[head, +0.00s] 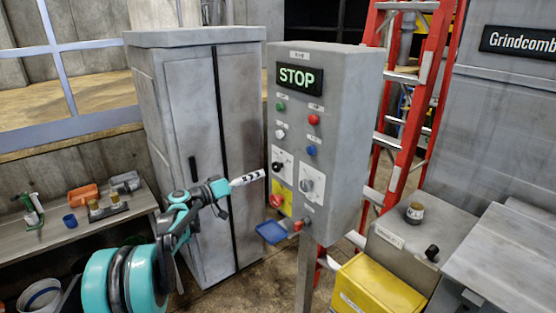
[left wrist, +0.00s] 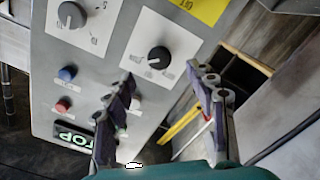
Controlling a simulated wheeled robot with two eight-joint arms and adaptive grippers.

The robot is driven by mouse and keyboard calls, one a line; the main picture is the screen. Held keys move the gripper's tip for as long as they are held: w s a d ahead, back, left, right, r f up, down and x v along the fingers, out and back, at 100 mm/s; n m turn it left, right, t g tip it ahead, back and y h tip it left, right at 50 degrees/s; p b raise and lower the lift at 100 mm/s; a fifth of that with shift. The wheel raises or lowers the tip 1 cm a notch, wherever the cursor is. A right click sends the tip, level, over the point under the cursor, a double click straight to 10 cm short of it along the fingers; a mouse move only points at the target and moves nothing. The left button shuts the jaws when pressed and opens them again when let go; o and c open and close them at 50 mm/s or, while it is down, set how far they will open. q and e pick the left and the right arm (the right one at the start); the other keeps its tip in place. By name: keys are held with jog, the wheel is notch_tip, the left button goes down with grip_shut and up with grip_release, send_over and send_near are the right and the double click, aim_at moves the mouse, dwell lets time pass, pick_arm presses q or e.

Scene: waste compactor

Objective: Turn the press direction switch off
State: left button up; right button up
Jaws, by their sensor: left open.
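The grey control box (head: 350,135) stands on a post, with a lit green STOP display (head: 299,78). Its face has a black rotary knob (head: 279,166) on a white plate and a second rotary knob (head: 306,185) to the right. The labels are too small to tell which is the press direction switch. My left gripper (head: 252,178) is just left of the black knob, open and empty. The left wrist view shows the panel upside down, with the black knob (left wrist: 159,57) ahead between the open fingertips (left wrist: 168,82), apparently untouched. The second knob (left wrist: 72,15) is farther left there.
A red emergency button (head: 277,201) on a yellow plate sits below the black knob. Small coloured buttons (head: 313,120) are above. A grey cabinet (head: 205,110) stands behind my left arm. A red ladder (head: 440,60) and yellow bin (head: 375,290) are at right.

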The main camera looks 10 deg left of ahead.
aim_at(275, 168)
pick_arm(q)
jog(key=x, duration=0.3)
jog(key=b+x, duration=0.1)
jog(key=x, duration=0.3)
jog(key=shift+w+d+r, duration=0.15)
jog(key=shift+w+r, duration=0.05)
jog(key=shift+w, duration=0.1)
jog(key=shift+c, duration=0.4)
jog(key=c, duration=1.1)
